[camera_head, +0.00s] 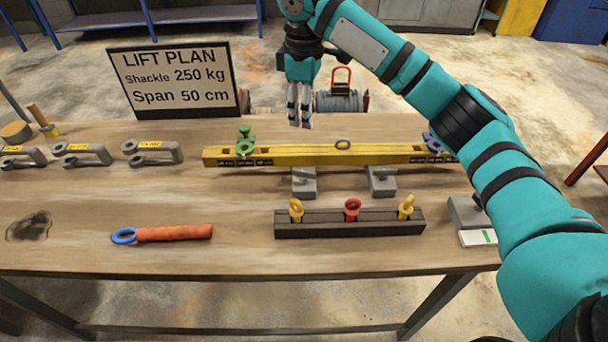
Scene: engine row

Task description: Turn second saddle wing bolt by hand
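A yellow spreader beam (300,156) lies across the table on grey blocks. A green saddle (245,143) with a bolt-like top sits near its left end. A blue-purple saddle (433,143) sits near its right end, partly hidden by my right arm, so its wing bolt does not show clearly. My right gripper (300,119) points down above and behind the beam, between the two saddles and apart from both. Its fingers look close together, with nothing visible between them; how far they are open is unclear. My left gripper is not in view.
A dark rack (350,228) holds yellow and red eye pieces in front of the beam. Grey shackles (153,153) lie at left, and a lift plan sign (177,82) stands behind. A grey block is at right.

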